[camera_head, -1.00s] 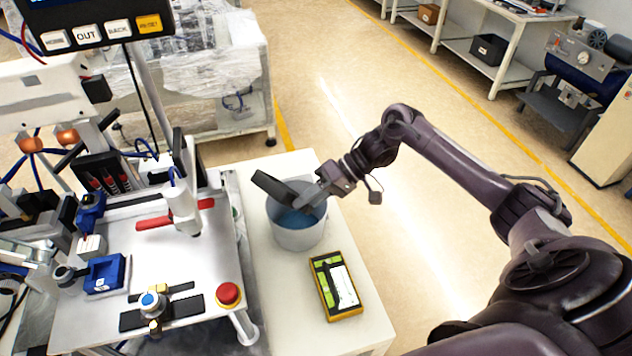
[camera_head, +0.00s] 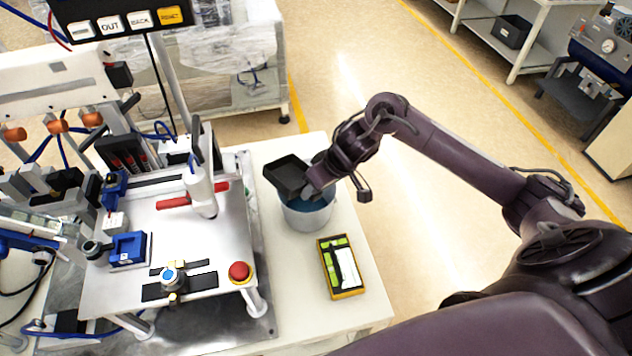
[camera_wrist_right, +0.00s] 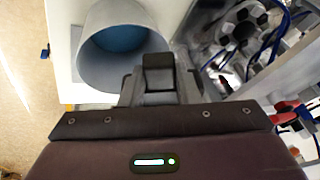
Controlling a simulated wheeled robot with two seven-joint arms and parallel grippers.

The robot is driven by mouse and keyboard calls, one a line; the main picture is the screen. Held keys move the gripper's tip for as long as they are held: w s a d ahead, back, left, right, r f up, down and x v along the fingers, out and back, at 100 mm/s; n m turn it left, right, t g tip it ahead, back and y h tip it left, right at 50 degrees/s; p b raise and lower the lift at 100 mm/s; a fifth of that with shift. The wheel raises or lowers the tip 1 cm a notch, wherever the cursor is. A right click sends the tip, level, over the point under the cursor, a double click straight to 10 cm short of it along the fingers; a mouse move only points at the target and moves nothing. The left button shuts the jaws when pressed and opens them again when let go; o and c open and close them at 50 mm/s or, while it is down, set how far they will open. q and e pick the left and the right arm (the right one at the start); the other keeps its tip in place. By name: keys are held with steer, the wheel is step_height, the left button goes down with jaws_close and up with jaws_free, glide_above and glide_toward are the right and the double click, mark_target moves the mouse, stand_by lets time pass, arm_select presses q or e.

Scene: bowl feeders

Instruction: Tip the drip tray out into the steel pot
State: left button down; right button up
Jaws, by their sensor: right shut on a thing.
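The drip tray (camera_head: 288,178) is a black, shallow rectangular tray. My right gripper (camera_head: 309,188) is shut on its right end and holds it above the steel pot's back left rim. Its open side faces up toward the head camera and its dark inside looks empty. The steel pot (camera_head: 306,220) is a round grey vessel with blue in it, standing upright on the white table. In the right wrist view the pot (camera_wrist_right: 88,62) is at the upper left, and a dark block (camera_wrist_right: 158,72) sits between the jaws. My left gripper is not in view.
A yellow-edged case (camera_head: 341,268) lies on the white table (camera_head: 350,305) in front of the pot. A machine plate (camera_head: 205,245) with a red button (camera_head: 239,271) and a blue block (camera_head: 128,248) stands to the left.

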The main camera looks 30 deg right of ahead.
steer(key=shift+a+r+h+p, duration=0.15)
steer(key=shift+r+h+p, duration=0.3)
steer(key=shift+h+p, duration=0.35)
steer(key=shift+n+t+h+p, duration=0.3)
steer(key=shift+t+h+p, duration=0.1)
steer(key=shift+p, duration=0.2)
